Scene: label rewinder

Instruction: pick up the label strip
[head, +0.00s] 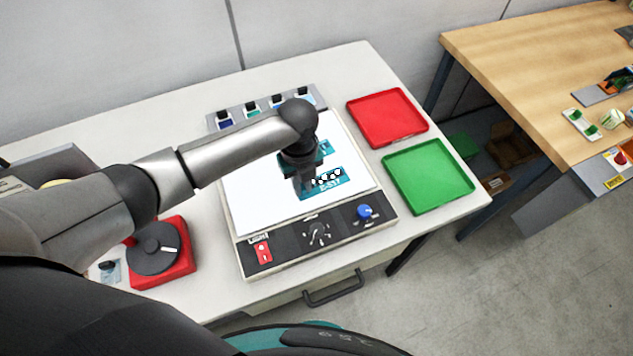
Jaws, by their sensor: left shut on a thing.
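The label strip (326,187) is teal with white lettering and a row of white shapes. It shows at the right of the white plate on the machine. My left gripper (304,188) comes down over the strip's left part and is shut on it. The gripper hides part of the strip, and I cannot tell whether the strip is clear of the plate. Another teal patch (323,148) shows just behind the gripper; I cannot tell whether it belongs to the same strip. My right gripper is not in view.
The machine's front panel has a red switch (263,252), a dial (317,235) and a blue knob (365,212). A red tray (387,117) and a green tray (428,176) are empty at the right. A red unit with a black disc (154,248) stands at the left.

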